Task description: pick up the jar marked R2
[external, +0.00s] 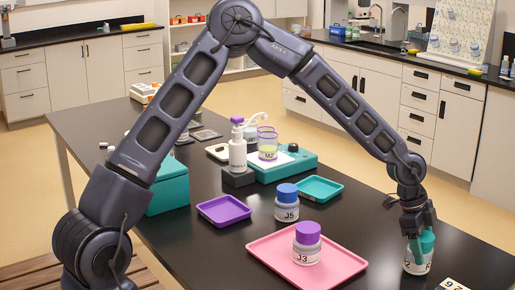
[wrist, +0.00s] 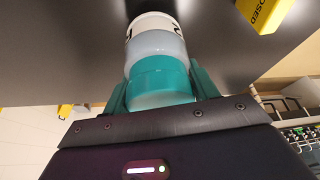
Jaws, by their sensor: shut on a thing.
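The jar marked R2 (external: 416,266) has a teal lid and a pale label, and stands near the right end of the black table. My gripper (external: 424,238) reaches down from above and is shut on its teal lid. In the wrist view, the jar (wrist: 152,48) lies between the two teal fingers of my gripper (wrist: 160,88), with the lid closest to the camera. Part of the label is hidden or out of view. I cannot tell whether the jar's base touches the table.
A pink tray (external: 262,247) holds a purple-lidded jar J3 (external: 307,246). A blue-lidded jar J5 (external: 286,206) stands behind it. A purple tray (external: 223,211) and a teal tray (external: 318,189) lie farther back. A marked card (external: 455,284) lies at the front right edge.

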